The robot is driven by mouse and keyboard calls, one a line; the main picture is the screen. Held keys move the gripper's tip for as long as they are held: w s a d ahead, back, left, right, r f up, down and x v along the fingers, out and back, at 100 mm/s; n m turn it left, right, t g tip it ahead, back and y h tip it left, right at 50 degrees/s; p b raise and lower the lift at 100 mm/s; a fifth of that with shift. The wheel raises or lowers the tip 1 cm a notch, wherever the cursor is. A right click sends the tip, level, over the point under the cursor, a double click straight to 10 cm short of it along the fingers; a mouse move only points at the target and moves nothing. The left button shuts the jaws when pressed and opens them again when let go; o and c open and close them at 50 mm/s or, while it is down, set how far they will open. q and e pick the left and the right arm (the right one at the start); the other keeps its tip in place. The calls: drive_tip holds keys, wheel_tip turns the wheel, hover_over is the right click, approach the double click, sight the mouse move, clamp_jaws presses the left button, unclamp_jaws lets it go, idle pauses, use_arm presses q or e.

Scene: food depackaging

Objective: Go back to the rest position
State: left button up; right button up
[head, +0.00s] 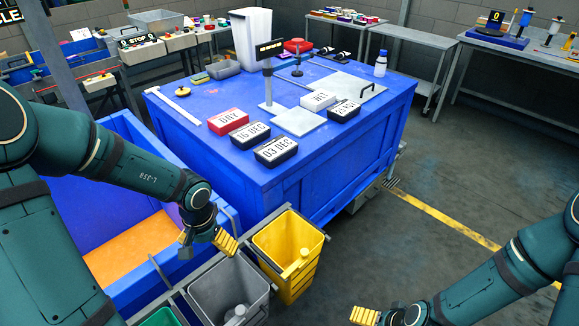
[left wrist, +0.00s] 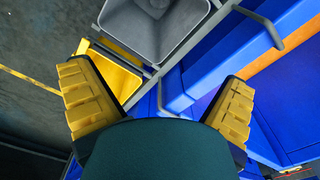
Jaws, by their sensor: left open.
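My left gripper (head: 207,241) hangs above the grey bin, at the front left of the blue table. In the left wrist view its two yellow fingers (left wrist: 160,102) stand wide apart with nothing between them. My right gripper (head: 375,315) is low at the bottom edge, over the floor to the right of the bins. One yellow finger of it shows, and the rest is cut off or hidden, so its opening cannot be told.
A blue container (head: 128,122) with an orange floor is at left. Labelled boxes sit on the table. The floor (head: 440,175) at right is clear.

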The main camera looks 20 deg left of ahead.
use_arm(q)
drive_tip(key=w+d+f+n+t+b, duration=0.1)
drive_tip(key=w+d+f+t+b, duration=0.1)
drive_tip(key=d+f, duration=0.3)
drive_tip(key=w+d+f+t+b, duration=0.1)
drive_tip(key=w+d+f+b, duration=0.15)
drive_tip(key=f, duration=0.55)
drive_tip(key=s+d+f+h+b, duration=0.1)
drive_tip(key=s+d+f+h, duration=0.1)
drive_tip(key=d, duration=0.5)
drive_tip(key=s+d+f+g+h, duration=0.1)
drive_tip(key=s+d+f+h, duration=0.1)
drive_tip(key=s+d+f, duration=0.3)
drive_tip(key=shift+d+f+b, duration=0.3)
drive_tip(key=shift+d+b, duration=0.05)
drive_tip(key=shift+d, duration=0.9)
